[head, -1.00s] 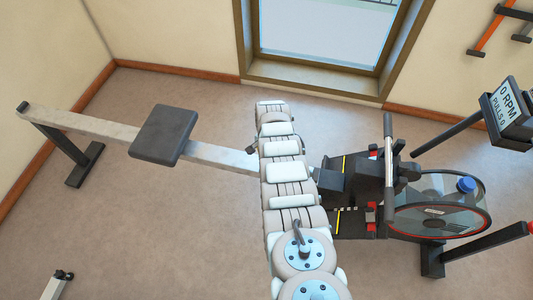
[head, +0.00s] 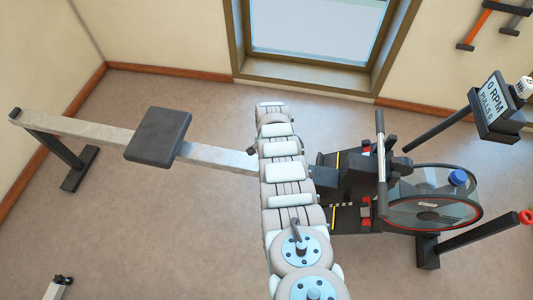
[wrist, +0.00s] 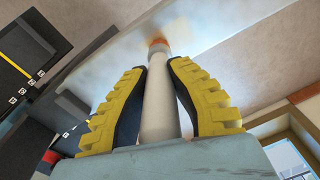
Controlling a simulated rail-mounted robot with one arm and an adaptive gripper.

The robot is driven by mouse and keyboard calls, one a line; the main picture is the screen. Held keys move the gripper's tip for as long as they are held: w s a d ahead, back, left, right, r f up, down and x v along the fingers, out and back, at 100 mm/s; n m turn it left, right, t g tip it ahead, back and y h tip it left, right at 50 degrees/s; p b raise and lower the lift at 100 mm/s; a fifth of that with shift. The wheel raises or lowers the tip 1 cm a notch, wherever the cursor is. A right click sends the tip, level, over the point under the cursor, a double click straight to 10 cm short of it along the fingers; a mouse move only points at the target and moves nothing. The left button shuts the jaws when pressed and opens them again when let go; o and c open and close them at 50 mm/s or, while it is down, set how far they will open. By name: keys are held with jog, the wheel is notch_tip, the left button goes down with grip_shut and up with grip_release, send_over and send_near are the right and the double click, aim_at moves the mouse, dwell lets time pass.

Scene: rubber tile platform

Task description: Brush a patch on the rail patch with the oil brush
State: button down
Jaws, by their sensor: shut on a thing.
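The oil brush (wrist: 158,110) shows in the wrist view as a pale, tapering handle with an orange part near its far end. My gripper (wrist: 158,66), with yellow and black ribbed fingers, is shut around it. The brush's far end is over or against the smudged, pale surface of the rail (wrist: 225,22); I cannot tell whether it touches. In the head view the rail (head: 215,157) runs from the far left to behind my arm. My gripper and the brush are hidden there by my arm.
A black seat (head: 158,136) sits on the rail. The rowing machine's flywheel (head: 432,200), handle bar (head: 380,165) and RPM display (head: 494,100) stand to the right of my arm. A window (head: 316,35) is in the back wall. The floor at front left is mostly clear.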

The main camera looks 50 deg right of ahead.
jog(key=shift+s+d, duration=0.1)
jog(key=shift+s, duration=0.05)
jog(key=shift+s+d+p, duration=0.55)
jog(key=shift+s+p, duration=0.05)
jog(key=shift+s, duration=0.3)
jog(key=shift+s+d, duration=0.1)
jog(key=shift+s+d+p, duration=0.35)
jog(key=shift+s+d, duration=0.1)
jog(key=shift+s, duration=0.25)
jog(key=shift+f, duration=0.1)
jog(key=shift+w, duration=0.1)
jog(key=shift+w+a+b, duration=0.5)
jog(key=shift+w+a, duration=0.1)
jog(key=shift+w, duration=0.2)
jog(key=shift+w+a, duration=0.1)
jog(key=shift+w, duration=0.05)
jog(key=shift+w+a+b, duration=0.45)
jog(key=shift+w+a, duration=0.1)
jog(key=shift+w, duration=0.25)
